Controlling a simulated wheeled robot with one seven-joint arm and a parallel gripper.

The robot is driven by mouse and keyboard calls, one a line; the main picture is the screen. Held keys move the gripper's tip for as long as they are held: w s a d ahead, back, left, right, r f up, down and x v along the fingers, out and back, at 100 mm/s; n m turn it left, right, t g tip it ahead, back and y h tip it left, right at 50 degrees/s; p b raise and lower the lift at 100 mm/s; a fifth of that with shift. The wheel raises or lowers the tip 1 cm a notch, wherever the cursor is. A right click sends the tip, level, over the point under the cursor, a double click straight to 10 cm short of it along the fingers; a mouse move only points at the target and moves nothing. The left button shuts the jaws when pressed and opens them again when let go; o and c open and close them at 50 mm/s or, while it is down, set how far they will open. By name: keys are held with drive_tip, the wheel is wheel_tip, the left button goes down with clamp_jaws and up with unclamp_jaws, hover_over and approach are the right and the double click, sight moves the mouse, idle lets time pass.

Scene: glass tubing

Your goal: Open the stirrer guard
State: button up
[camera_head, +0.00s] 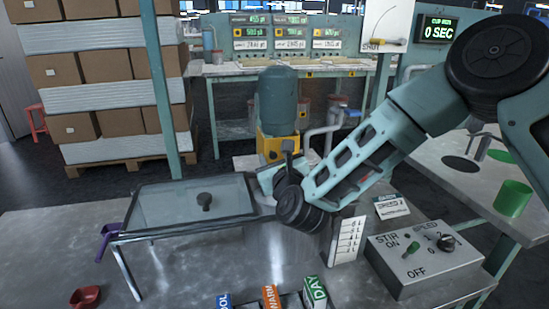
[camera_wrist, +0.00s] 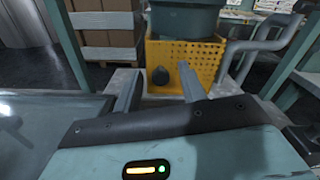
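The stirrer guard is a yellow perforated box (camera_wrist: 208,57) below a teal motor housing; it also shows in the head view (camera_head: 272,146), partly behind my arm. A dark round knob (camera_wrist: 161,75) sits on the guard's front. My gripper (camera_wrist: 158,78) points toward the guard, its two fingers apart with nothing between them that I can see held. In the wrist view the knob appears between the fingertips; whether they reach around it I cannot tell. In the head view my gripper (camera_head: 277,168) is just in front of the guard, largely hidden by my wrist.
A glass-topped lid (camera_head: 165,206) with a black knob lies left of my gripper. A grey pipe (camera_head: 322,135) stands right of the guard. A control box (camera_head: 424,258) is at the right front; labelled blocks (camera_head: 271,299) are at the front edge.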

clamp_jaws()
drive_tip(key=shift+s+d+r+n+g+y, duration=0.1)
drive_tip(key=shift+s+d+n+g+y, duration=0.35)
drive_tip(key=shift+d+n+g+y, duration=0.7)
drive_tip(key=shift+s+d+f+n+g+y, duration=0.1)
drive_tip(key=shift+s+d+n+g+y, duration=0.45)
drive_tip(key=shift+n+g+y, duration=1.05)
drive_tip(key=shift+s+d+r+n+g+y, duration=0.1)
drive_tip(key=shift+s+d+n+g+y, duration=0.6)
drive_tip(key=shift+y, duration=1.25)
drive_tip(key=shift+w+d+n, duration=0.15)
drive_tip(key=shift+w+n, duration=0.15)
drive_tip(key=shift+n, duration=0.05)
drive_tip(key=shift+o, duration=0.3)
unclamp_jaws()
